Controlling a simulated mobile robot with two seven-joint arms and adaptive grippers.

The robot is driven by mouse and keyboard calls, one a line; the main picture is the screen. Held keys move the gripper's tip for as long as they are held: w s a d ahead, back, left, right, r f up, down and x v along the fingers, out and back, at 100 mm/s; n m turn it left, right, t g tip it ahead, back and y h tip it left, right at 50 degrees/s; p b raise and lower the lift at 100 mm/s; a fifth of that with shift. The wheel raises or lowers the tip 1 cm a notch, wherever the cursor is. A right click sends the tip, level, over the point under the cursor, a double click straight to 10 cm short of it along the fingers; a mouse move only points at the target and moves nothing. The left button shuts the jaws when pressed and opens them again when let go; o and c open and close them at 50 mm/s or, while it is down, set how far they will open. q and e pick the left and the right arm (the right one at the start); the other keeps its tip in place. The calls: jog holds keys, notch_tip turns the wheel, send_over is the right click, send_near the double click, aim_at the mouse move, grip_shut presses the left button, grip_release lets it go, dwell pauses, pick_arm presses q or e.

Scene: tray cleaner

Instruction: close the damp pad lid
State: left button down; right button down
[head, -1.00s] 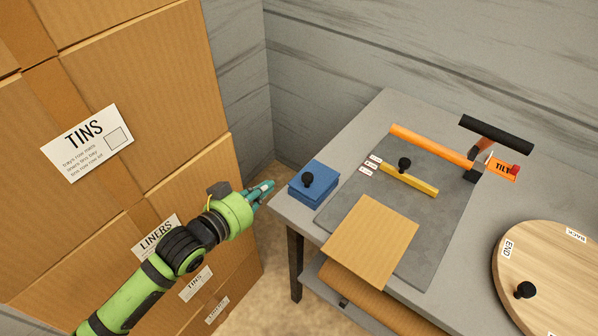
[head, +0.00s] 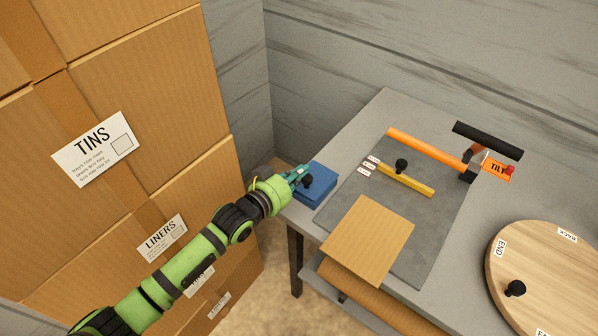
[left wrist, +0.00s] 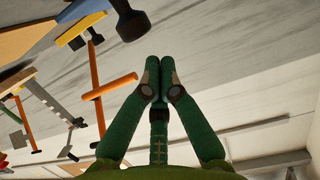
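The blue box (head: 318,188) with a black knob (head: 307,181) on top sits at the table's left corner; I take it to be the damp pad. Its blue top looks flat, and I cannot tell a gap under it. My left gripper (head: 299,172) is at the box's left back edge, beside the knob, and hides part of the box. In the left wrist view the gripper's fingers (left wrist: 157,62) are together with nothing seen between them. A black knob (left wrist: 132,22) shows just left of the fingertips, apart from them in the picture. My right gripper is out of view.
Stacked cardboard boxes (head: 140,90) stand on the left. On the grey table are a dark mat (head: 350,190), a tan board (head: 368,240), a yellow bar (head: 405,180), an orange bar (head: 425,146) with a black handle, and a round wooden disc (head: 545,265).

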pick_arm(q)
jog(key=shift+f, duration=0.55)
jog(key=shift+s+f+b, duration=0.2)
jog(key=shift+f+b, duration=0.5)
jog(key=shift+f, duration=0.2)
jog(key=shift+s+a, duration=0.1)
jog(key=shift+r, duration=0.1)
